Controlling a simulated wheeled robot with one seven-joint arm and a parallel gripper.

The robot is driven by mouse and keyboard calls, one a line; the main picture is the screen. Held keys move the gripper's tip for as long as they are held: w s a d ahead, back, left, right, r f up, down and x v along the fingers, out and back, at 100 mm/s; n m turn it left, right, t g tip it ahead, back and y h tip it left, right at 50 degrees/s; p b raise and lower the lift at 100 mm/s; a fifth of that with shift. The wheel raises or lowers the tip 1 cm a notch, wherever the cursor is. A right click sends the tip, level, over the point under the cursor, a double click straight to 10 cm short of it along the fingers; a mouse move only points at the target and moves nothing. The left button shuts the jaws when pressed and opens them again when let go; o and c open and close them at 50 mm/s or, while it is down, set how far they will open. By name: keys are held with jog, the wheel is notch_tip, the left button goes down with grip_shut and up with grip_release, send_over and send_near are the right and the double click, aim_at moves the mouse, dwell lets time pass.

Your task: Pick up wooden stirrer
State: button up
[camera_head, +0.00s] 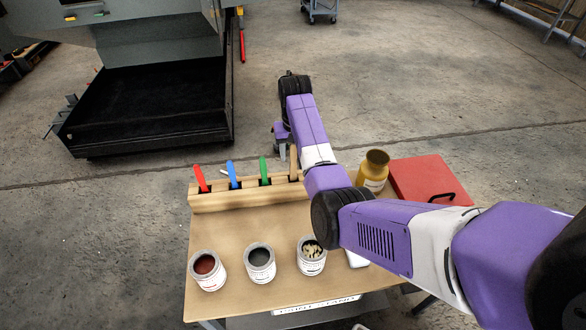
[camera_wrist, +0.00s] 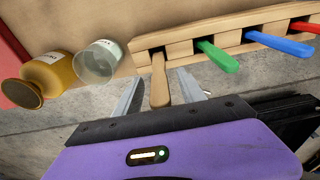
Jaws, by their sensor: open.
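The wooden stirrer (camera_wrist: 159,82) stands in the end slot of a wooden rack, its bare flat handle sticking out. In the head view only a small part of the stirrer (camera_head: 293,163) shows beside my arm. In the wrist view my gripper (camera_wrist: 163,97) is open, one finger on each side of the stirrer's handle with a gap on both sides. In the head view the fingers are mostly hidden behind the rack's far side and my arm.
The rack (camera_head: 240,200) also holds red (camera_head: 201,178), blue (camera_head: 233,174) and green (camera_head: 264,170) stirrers. A yellow jar (camera_head: 374,168) and red case (camera_head: 425,180) sit at right. A clear cup (camera_wrist: 99,61) is beside the rack.

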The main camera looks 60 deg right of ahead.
jog(key=shift+d+f, duration=0.1)
jog(key=shift+f, duration=0.7)
jog(key=shift+c, duration=0.5)
grip_shut()
jog(key=shift+r, duration=0.1)
